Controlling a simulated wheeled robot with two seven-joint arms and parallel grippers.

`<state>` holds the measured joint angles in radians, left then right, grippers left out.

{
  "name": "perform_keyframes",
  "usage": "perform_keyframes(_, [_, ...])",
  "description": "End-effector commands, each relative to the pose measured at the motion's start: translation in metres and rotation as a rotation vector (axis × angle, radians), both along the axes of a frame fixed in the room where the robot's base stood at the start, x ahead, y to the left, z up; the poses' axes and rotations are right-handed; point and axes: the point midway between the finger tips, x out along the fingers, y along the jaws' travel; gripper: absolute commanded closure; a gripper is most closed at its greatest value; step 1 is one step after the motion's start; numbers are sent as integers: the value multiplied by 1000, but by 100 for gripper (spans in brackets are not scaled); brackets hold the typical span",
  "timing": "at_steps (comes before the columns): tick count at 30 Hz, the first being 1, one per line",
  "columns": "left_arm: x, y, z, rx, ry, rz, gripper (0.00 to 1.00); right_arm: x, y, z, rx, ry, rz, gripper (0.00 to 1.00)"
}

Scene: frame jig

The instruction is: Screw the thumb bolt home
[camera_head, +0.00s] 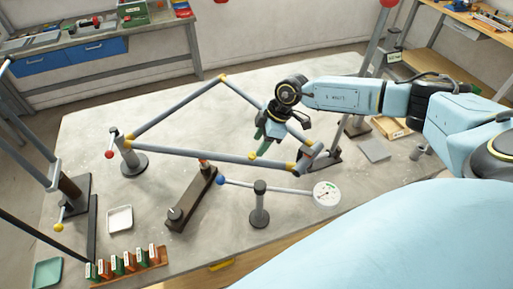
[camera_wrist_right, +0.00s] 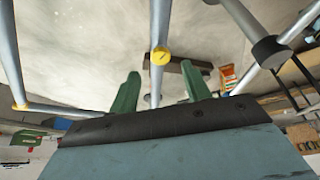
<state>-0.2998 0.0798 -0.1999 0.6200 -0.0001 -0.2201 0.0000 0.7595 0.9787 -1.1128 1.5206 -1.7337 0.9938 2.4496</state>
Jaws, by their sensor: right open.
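A four-sided frame of grey tubes with yellow-orange corners (camera_head: 190,151) stands over the pale table. A small yellow knob (camera_head: 252,156) sits on its front tube; I cannot tell for certain whether it is the thumb bolt. In the right wrist view a yellow round cap (camera_wrist_right: 160,56) sits on a tube, beyond and between my green fingers. My right gripper (camera_head: 263,140) is open, fingers pointing down beside the frame, close above and behind the yellow knob. It also shows in the right wrist view (camera_wrist_right: 160,92), with nothing between its fingers. My left gripper is out of view.
A dial on an arm (camera_head: 326,193) and its stand (camera_head: 259,204) are in front of the frame. A dark block (camera_head: 192,198) lies left of them. A white tray (camera_head: 120,219) and a rack of labelled pieces (camera_head: 126,263) are at front left. The table inside the frame looks clear.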

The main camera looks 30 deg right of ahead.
Motion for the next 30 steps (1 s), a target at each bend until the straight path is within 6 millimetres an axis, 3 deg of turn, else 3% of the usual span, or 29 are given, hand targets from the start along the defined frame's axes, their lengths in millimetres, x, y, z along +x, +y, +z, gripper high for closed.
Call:
perform_keyframes(6, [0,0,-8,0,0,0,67,-9,-19,47,-2,-4,-1,52])
perform_keyframes(12, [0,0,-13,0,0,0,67,-15,-29,76,-1,-2,-2,52])
perform_keyframes(18, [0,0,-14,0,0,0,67,-17,-33,88,-1,-2,-1,52])
perform_keyframes(26, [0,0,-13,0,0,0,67,-17,-32,88,0,-2,-1,52])
perform_keyframes(28, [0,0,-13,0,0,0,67,-17,-27,87,14,-9,10,52])
perform_keyframes(30, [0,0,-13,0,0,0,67,-16,-9,86,61,-36,48,52])
